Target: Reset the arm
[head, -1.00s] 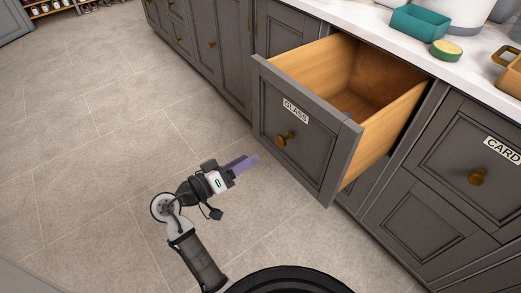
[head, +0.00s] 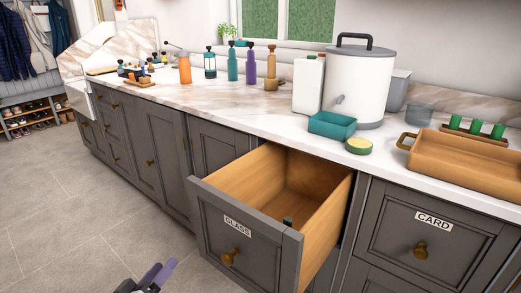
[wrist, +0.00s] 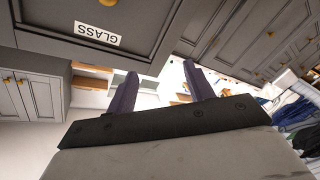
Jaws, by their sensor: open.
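My gripper (head: 157,274) shows at the bottom of the head view, in front of and left of the open drawer; most of my arm is below the frame. In the wrist view its two purple fingers (wrist: 160,95) stand apart with nothing between them. The drawer labelled GLASS (head: 240,250) is pulled out, with a brass knob and wooden inside. A small dark object (head: 288,221) shows inside the drawer, too small to name. The GLASS label (wrist: 97,34) also shows in the wrist view, upside down.
A closed drawer labelled CARD (head: 420,225) is to the right. The floor (head: 70,225) at left is clear.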

